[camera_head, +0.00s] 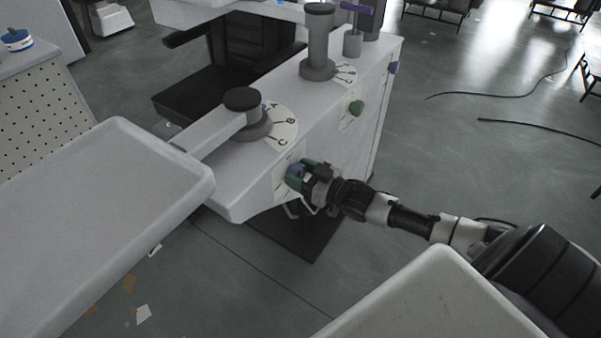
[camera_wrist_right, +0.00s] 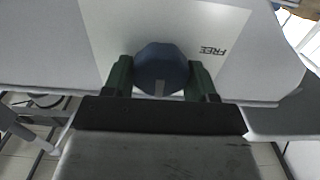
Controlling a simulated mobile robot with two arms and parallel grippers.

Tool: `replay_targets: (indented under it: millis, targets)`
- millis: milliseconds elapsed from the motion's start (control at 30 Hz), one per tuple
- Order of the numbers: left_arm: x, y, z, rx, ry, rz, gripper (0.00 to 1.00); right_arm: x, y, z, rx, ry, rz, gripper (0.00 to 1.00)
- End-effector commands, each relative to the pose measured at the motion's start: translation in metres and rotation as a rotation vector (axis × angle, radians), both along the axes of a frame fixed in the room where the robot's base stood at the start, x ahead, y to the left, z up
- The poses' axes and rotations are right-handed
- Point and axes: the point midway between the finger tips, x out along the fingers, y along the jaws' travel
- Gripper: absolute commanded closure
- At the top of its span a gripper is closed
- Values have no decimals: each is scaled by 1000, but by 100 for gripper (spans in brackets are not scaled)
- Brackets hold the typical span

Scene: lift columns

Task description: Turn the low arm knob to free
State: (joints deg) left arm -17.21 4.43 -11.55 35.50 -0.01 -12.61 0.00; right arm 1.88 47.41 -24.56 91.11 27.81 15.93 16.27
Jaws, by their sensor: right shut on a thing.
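The blue low arm knob (camera_wrist_right: 162,68) sits on a pale label plate on the side of the white column housing. In the right wrist view it lies between the two green fingers of my right gripper (camera_wrist_right: 161,80), which is shut on it. The word FREE (camera_wrist_right: 212,50) is printed to the right of the knob, upside down in this view. A light mark shows on the knob's lower edge, away from the word. In the head view my right gripper (camera_head: 297,177) reaches in from the right and partly hides the blue knob (camera_head: 295,170). My left gripper is not in view.
A green knob (camera_head: 356,108) and a purple knob (camera_head: 393,68) sit farther along the housing. A grey pivot (camera_head: 256,125) with a lettered dial stands above my gripper. A white tray arm (camera_head: 110,190) fills the left.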

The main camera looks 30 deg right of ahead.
Motion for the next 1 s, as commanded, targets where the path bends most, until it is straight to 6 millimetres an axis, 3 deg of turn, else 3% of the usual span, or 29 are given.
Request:
replay_targets:
  millis: [367, 1000]
  targets:
    - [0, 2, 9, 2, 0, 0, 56, -1, 1, 1, -149, -61, -1, 67]
    - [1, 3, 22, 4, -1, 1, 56, -2, 3, -2, -701, -289, -1, 67]
